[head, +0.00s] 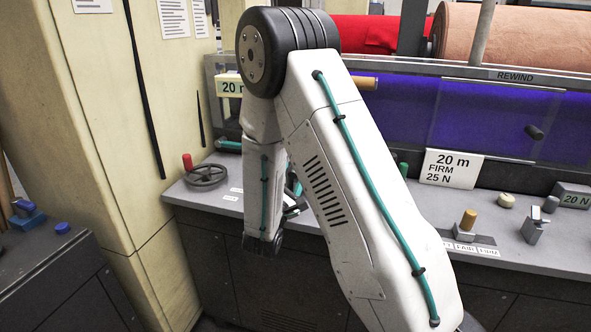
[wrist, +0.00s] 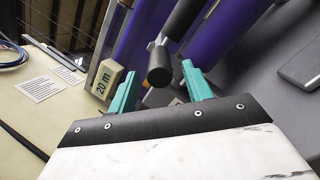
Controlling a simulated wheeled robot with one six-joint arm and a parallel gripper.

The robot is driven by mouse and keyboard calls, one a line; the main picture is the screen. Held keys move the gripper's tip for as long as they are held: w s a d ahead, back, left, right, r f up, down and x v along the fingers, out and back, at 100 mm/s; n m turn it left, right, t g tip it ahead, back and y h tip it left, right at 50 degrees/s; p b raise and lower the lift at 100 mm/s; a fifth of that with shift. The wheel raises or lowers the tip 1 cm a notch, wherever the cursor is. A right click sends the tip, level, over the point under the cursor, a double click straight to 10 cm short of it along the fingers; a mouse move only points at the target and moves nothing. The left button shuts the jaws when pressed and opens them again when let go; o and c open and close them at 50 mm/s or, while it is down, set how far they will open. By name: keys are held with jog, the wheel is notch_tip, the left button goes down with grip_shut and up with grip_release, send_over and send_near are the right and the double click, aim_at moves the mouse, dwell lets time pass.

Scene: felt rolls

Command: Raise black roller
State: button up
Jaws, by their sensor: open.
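My gripper (wrist: 160,70) is open, with one teal finger on each side of that end in the picture. I cannot tell whether the fingers touch it or how far beyond them it lies. In the head view my arm covers most of the gripper and the area around it. A black knob (head: 533,132) stands before the purple felt there; I cannot tell whether it belongs to the roller.
Purple felt (head: 480,110) runs behind the grey counter (head: 420,205). A handwheel with a red knob (head: 205,173) stands at the left. A cream pillar (head: 115,130) rises at left.

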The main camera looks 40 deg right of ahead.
jog(key=shift+x, duration=1.95)
